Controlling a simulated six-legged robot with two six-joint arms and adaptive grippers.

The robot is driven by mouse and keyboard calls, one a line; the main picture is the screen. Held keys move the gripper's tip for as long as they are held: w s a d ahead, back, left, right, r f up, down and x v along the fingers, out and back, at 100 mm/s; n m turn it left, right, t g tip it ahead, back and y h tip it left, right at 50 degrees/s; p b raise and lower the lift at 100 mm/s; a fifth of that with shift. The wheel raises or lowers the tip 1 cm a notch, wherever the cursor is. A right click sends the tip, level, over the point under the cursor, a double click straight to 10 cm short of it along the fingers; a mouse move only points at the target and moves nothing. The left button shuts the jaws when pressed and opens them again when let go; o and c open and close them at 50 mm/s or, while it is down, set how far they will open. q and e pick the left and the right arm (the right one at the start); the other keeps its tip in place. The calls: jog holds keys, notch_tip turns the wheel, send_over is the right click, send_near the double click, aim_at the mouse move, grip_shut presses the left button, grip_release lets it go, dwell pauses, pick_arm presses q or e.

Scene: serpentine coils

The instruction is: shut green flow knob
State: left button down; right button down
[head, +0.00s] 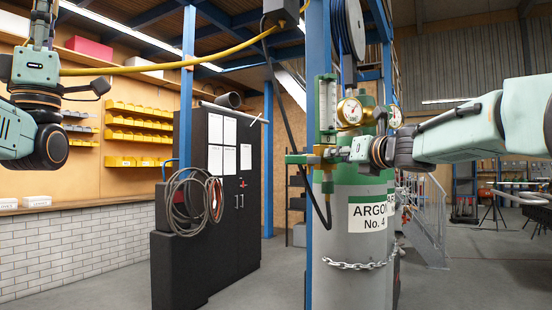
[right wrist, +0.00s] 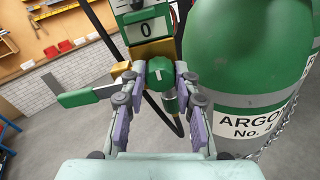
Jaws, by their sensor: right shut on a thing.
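The green flow knob (right wrist: 160,73) sits on the brass regulator body (right wrist: 152,48), below a panel reading 0, in the right wrist view. My right gripper (right wrist: 161,88) has its fingers on both sides of the knob and is shut on it. In the head view my right gripper (head: 347,153) reaches in from the right to the regulator and hides most of the knob. A clear flow tube (head: 327,102) stands above the regulator, with a round gauge (head: 350,110) beside it. My left arm hangs at the left edge; its fingers do not show.
The grey and green argon cylinder (head: 340,225), marked No. 4 and chained, stands close beside my right gripper. A green lever (right wrist: 75,98) sticks out left of the knob. A black hose (head: 285,90) hangs nearby. A dark cabinet (head: 230,235) stands left, with open floor between.

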jog(key=shift+r, duration=0.4)
jog(key=c, duration=1.5)
grip_release()
jog(key=o, duration=0.5)
jog(key=shift+w+f, duration=0.1)
jog(key=shift+f, duration=0.2)
jog(key=v, duration=1.2)
